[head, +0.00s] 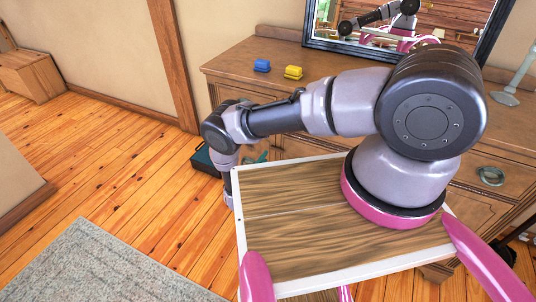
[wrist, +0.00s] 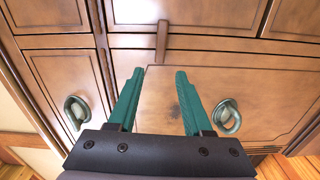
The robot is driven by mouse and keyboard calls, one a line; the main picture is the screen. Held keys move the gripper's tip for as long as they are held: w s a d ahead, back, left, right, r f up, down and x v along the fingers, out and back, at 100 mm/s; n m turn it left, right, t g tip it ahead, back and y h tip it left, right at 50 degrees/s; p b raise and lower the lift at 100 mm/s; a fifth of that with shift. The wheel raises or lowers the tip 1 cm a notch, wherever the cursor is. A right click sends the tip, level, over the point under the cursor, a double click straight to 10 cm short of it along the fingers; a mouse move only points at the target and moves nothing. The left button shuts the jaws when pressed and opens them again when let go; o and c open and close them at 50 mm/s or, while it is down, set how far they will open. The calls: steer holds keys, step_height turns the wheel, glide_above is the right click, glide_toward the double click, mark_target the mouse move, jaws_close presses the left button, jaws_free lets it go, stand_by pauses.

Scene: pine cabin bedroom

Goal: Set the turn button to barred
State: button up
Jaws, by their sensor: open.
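The turn button (wrist: 162,42) is a small wooden bar on the dresser front. In the wrist view it stands upright, across the rail between the upper drawer and the panel (wrist: 215,85) below. My gripper (wrist: 159,72) has two teal fingers, spread apart with nothing between them. The fingertips point at the dresser front, just below the button's lower end in the picture. I cannot tell how far they are from the wood. In the head view the button is not visible, and my arm hides most of the gripper and the front of the dresser (head: 230,68).
Ring pulls sit left (wrist: 75,112) and right (wrist: 229,117) of my fingers. Open wooden floor and a grey rug (head: 95,265) lie left.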

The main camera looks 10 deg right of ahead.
steer(key=shift+v, duration=2.35)
